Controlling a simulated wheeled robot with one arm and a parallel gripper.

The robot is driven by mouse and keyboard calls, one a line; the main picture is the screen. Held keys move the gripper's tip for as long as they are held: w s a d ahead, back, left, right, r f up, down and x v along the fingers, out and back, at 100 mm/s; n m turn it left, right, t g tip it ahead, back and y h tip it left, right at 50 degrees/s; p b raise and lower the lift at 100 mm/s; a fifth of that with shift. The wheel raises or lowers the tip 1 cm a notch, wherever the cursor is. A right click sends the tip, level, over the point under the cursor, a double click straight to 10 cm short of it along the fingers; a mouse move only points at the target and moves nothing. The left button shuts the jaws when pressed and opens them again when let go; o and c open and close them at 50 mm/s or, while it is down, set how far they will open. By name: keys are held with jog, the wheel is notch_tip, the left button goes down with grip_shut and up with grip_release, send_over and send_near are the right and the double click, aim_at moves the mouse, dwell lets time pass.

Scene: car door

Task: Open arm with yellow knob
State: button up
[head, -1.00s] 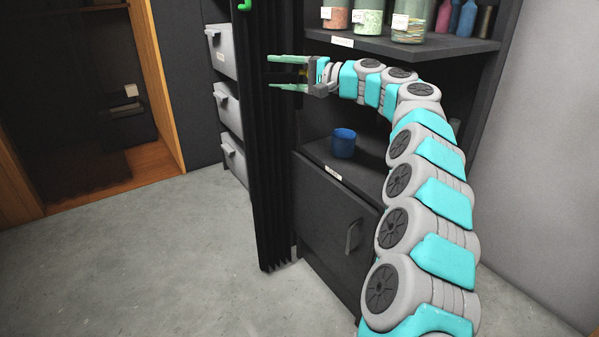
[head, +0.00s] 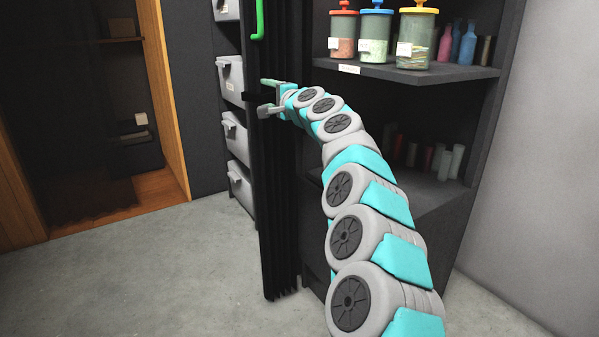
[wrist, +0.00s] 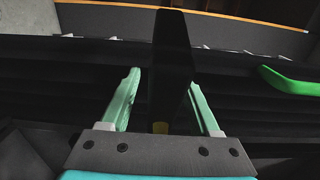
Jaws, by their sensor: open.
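A dark bar-like arm (wrist: 172,60) stands out between my fingers in the wrist view, in front of dark horizontal slats. My gripper (wrist: 162,95) is open, with one green finger on each side of the dark arm. I cannot tell whether the fingers touch it. In the head view my gripper (head: 266,96) is at the black folding door (head: 280,200), pointing left. The yellow knob does not show there.
A green handle (head: 259,20) is above my gripper, and it shows at right in the wrist view (wrist: 290,82). Shelves with lidded jars (head: 375,37) are at right. Grey drawers (head: 236,135) stand behind the door. The floor (head: 150,260) at left is clear.

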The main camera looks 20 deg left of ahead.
jog(key=shift+s+d+r, duration=0.1)
jog(key=shift+s+d, duration=0.05)
jog(key=shift+d, duration=0.45)
jog(key=s+d+r+n+g+p, duration=0.1)
jog(key=s+d+n+g, duration=0.2)
jog(key=s, duration=0.5)
jog(key=s+d+r+n+g+p, duration=0.1)
jog(key=s+d+n+g, duration=0.2)
jog(key=s, duration=0.6)
jog(key=s+d+f+n+g+h+p, duration=0.1)
jog(key=s+d+f+n+h, duration=0.3)
jog(key=s+d+f, duration=0.4)
jog(key=shift+s+d+f+g+p, duration=0.35)
jog(key=shift+s+d+p, duration=0.65)
jog(key=shift+s, duration=1.3)
jog(key=shift+d+r, duration=0.1)
jog(key=shift+d, duration=0.15)
